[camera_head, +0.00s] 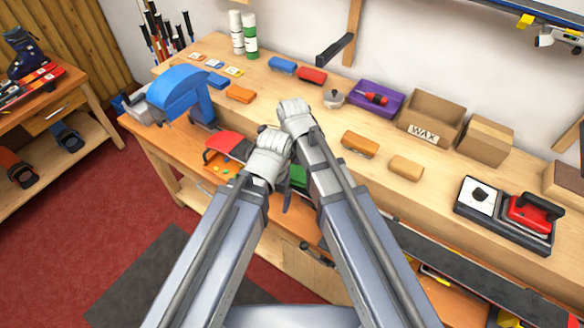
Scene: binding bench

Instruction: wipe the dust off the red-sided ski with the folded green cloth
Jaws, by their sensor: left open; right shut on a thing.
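My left gripper (274,142) is the lower one, open over the bench's front edge; its fingertips are hard to make out. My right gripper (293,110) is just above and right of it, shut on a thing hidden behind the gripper. I cannot make out the folded green cloth; a green patch (298,176) shows between my forearms, but I cannot tell what it is. A long dark ski-like strip (460,272) runs along the bench front at the right, partly behind my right arm. A red piece (231,144) lies left of my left gripper, perhaps the ski's end. Dust is not discernible.
A blue clamp-like form (180,92) rises at the bench's left. Behind my grippers stand a purple tray (375,98), a WAX box (432,112) and orange blocks (360,144). A red iron (533,212) sits at the right. The bench middle has some bare wood.

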